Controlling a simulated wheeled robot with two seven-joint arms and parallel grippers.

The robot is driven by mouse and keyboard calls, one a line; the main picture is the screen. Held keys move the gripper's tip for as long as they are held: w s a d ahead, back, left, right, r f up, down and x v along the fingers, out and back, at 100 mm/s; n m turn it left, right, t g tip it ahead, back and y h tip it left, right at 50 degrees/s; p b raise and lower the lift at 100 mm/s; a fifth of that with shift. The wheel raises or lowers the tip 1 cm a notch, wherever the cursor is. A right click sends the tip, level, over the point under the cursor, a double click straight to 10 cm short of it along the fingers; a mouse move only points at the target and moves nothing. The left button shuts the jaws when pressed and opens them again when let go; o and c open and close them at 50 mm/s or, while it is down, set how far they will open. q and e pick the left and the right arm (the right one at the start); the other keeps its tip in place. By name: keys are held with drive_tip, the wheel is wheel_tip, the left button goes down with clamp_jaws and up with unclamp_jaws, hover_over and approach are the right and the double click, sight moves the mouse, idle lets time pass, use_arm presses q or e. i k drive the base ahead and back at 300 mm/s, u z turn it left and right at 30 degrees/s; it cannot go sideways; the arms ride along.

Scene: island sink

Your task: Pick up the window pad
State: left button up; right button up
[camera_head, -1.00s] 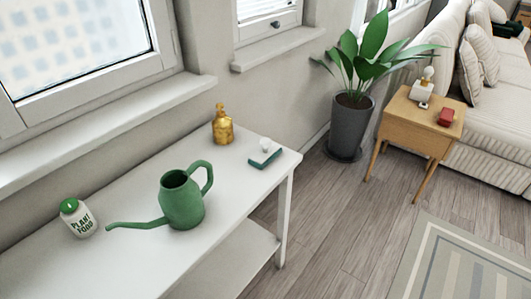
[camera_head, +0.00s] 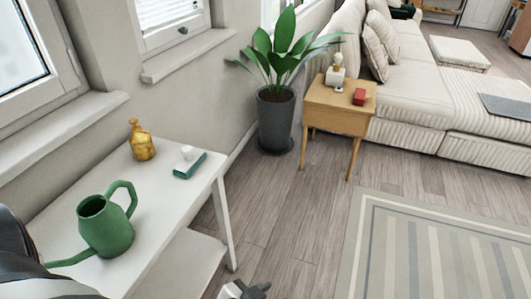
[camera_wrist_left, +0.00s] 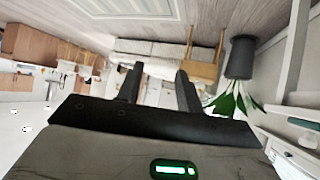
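The window pad (camera_head: 190,166) is a flat teal block with a small white knob on top. It lies on the white table (camera_head: 165,205), near the table's far right corner in the head view. In the left wrist view, which is upside down, a teal strip that looks like the pad (camera_wrist_left: 303,122) shows at the right edge. My left gripper (camera_wrist_left: 158,80) is open, its two dark fingers apart with nothing between them. It is away from the pad. A grey and black part of mine shows at the head view's bottom edge; I cannot tell which part.
A green watering can (camera_head: 105,228) and an amber bottle (camera_head: 141,141) stand on the table left of the pad. A potted plant (camera_head: 275,115) and a wooden side table (camera_head: 338,103) stand beyond. Floor right of the table is clear up to a striped rug (camera_head: 430,250).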

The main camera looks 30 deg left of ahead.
sight(192, 158)
drive_tip(key=z, duration=0.2)
drive_tip(key=i, duration=1.75)
drive_tip(key=u, duration=3.9)
